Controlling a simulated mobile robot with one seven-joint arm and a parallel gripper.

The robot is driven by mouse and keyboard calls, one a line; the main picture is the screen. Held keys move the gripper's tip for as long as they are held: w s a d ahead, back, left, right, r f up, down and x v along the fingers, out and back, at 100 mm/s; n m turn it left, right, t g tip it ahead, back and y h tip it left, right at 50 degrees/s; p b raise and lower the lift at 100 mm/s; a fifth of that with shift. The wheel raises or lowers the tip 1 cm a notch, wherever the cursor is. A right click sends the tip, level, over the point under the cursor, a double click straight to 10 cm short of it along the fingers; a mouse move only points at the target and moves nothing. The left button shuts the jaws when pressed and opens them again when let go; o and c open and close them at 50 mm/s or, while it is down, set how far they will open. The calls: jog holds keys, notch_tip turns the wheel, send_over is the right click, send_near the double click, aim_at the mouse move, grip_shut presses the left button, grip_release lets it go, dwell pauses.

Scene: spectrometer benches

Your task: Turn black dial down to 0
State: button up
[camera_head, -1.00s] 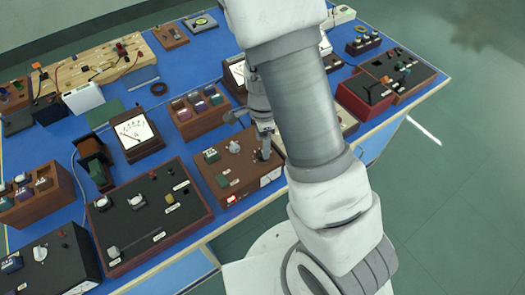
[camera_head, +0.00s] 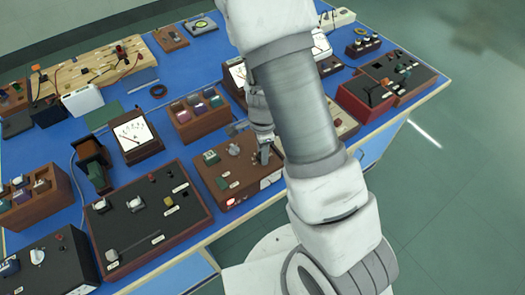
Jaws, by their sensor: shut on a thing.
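A brown wooden control box (camera_head: 245,190) stands at the near edge of the blue bench.
A large black panel box (camera_head: 150,231) with knobs and a slider stands just left. A meter (camera_head: 133,133) and a brown rack (camera_head: 203,119) stand behind. A red-sided box (camera_head: 366,97) is at the right. My arm covers the bench between.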

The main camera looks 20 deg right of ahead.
grip_shut()
jog(key=n+b, duration=0.2)
jog(key=n, duration=0.3)
jog(key=shift+f+n, duration=0.1)
jog(key=shift+n, duration=0.3)
jog(key=n+b, duration=0.2)
jog(key=n, duration=0.3)
jog(key=n+b, duration=0.2)
jog(key=n, duration=0.3)
jog(key=shift+n, duration=0.4)
jog(key=n+b, duration=0.1)
jog(key=n, duration=0.3)
jog(key=shift+n, duration=0.4)
jog(key=o, duration=1.1)
grip_release()
jog(key=shift+r, duration=0.2)
